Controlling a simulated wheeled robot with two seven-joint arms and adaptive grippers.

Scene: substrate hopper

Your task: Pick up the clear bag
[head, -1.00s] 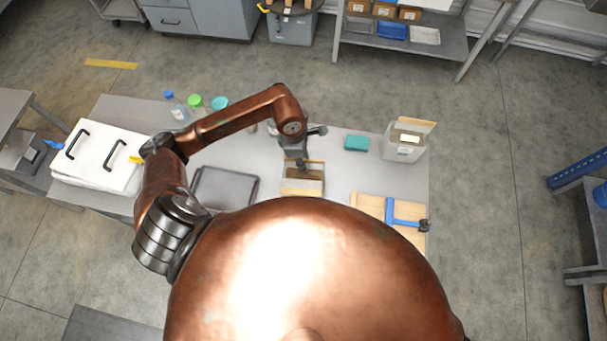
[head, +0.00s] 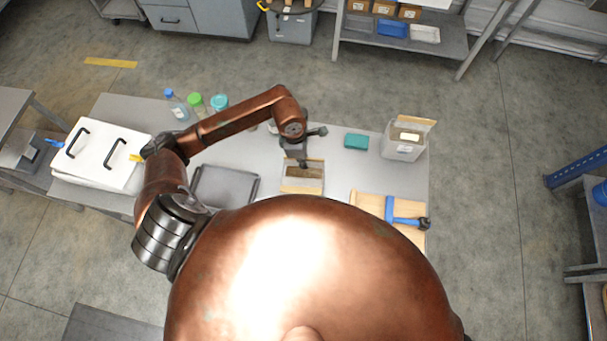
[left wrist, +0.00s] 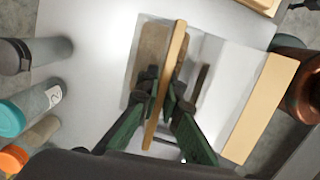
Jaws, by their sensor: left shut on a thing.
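The clear bag (left wrist: 152,50) shows brown contents and a stiff tan strip along its top in the left wrist view. In the head view the clear bag (head: 315,173) is at the middle of the grey worktable. My left gripper (left wrist: 164,88) is shut on the tan strip, with one finger on each side; it also shows above the bag in the head view (head: 303,163). I cannot tell whether the bag touches the table. A pale panel with a second tan strip (left wrist: 260,110) lies beside it. My right gripper is not in view.
A pale bin (head: 403,148) and a teal block (head: 356,142) stand to the right. A wooden board (head: 369,203) with a blue-handled tool is at front right. A grey tray (head: 224,188) lies left; capped bottles (head: 196,106) stand behind it.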

